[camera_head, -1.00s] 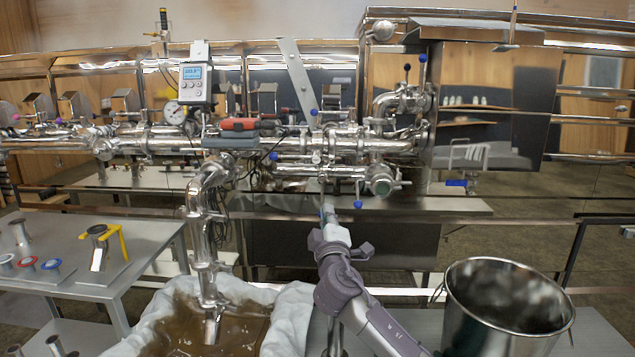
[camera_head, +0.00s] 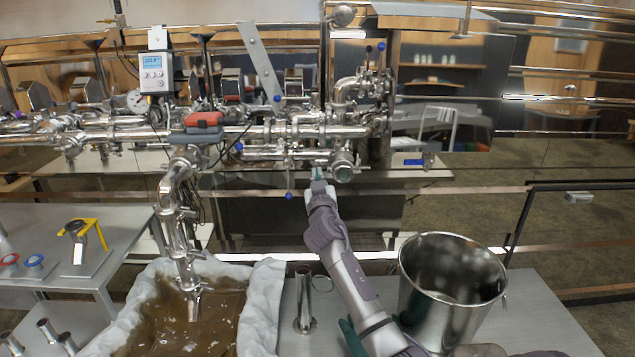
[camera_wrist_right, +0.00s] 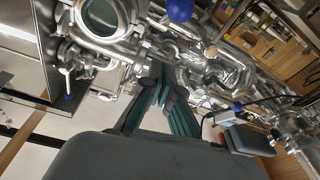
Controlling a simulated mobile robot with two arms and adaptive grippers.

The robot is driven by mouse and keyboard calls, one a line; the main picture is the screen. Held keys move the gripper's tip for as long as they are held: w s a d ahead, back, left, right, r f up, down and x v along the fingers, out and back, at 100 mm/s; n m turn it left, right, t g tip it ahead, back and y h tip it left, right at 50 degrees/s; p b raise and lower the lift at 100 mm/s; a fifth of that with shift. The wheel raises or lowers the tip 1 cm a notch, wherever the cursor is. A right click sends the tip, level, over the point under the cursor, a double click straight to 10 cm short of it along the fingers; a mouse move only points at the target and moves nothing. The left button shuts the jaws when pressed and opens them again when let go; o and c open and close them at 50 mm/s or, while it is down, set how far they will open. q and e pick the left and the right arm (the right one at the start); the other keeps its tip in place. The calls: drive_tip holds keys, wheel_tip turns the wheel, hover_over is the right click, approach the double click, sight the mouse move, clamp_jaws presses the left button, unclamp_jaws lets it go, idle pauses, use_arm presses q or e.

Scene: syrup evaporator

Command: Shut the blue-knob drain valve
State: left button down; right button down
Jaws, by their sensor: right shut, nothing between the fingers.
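My right gripper (camera_head: 318,174) is shut and empty. Its teal fingertips are up at the steel pipework, just left of the round sight glass (camera_head: 343,172); I cannot tell whether they touch metal. A blue knob (camera_head: 288,195) hangs on a thin lever under the pipe, left of the fingers and apart from them. In the right wrist view the shut fingers (camera_wrist_right: 165,98) point in among the pipes, and a large blue knob (camera_wrist_right: 180,10) is at the top edge. I cannot tell for certain which knob belongs to the drain valve.
More blue knobs stand on the upper pipes, one at mid-pipe (camera_head: 277,98) and one at the right (camera_head: 381,46). A cloth-lined tub of brown liquid (camera_head: 258,300), a steel tube (camera_head: 304,300) and a steel pot (camera_head: 452,270) are below. A side table (camera_head: 100,265) stands left.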

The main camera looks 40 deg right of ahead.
drive_tip(key=f, duration=0.1)
drive_tip(key=d+f, duration=0.1)
drive_tip(key=w+f, duration=0.1)
drive_tip(key=shift+d+f, duration=0.25)
drive_tip(key=shift+f, duration=0.05)
